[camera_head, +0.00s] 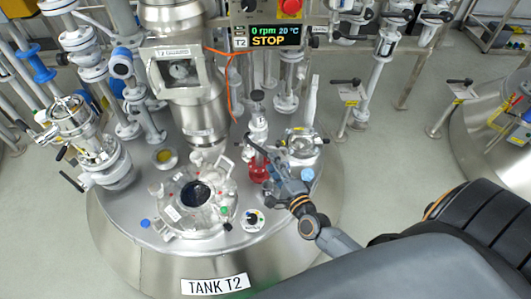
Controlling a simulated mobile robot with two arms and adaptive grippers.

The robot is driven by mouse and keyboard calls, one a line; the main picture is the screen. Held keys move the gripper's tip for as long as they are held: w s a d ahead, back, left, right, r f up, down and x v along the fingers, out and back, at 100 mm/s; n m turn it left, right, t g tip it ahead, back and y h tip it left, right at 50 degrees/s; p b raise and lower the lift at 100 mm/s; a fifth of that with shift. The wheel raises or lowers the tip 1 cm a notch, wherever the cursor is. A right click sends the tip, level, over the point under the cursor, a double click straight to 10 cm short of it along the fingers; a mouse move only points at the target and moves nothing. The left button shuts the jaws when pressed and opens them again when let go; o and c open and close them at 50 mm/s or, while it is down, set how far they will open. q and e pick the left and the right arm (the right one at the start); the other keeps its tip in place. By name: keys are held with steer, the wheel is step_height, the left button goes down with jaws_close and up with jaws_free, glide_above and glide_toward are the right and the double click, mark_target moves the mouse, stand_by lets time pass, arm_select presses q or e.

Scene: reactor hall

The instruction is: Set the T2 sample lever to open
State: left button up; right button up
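The tank labelled TANK T2 (150,262) fills the middle of the head view. On its lid stands a sampling fitting (257,122) with a black top, and a bottle of red liquid (259,170) hangs below it. My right gripper (266,168) reaches in from the lower right, close in front of the fitting and bottle. Its dark fingers look spread, with no object clearly between them. The T2 sample lever cannot be made out clearly; the gripper partly covers the area around the fitting. My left gripper is out of view.
A display (274,36) reads 0 rpm, 20 °C, STOP, beside a red button (290,7). A round manway (196,200), a small dial (253,220) and a sight-glass fitting (302,145) crowd the lid around my gripper. Grey floor (395,165) is clear at right.

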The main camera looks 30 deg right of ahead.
mark_target(266, 153)
steer(key=w, duration=0.5)
steer(key=shift+w+d+f, duration=0.1)
steer(key=shift+w+f, duration=0.1)
jaws_close()
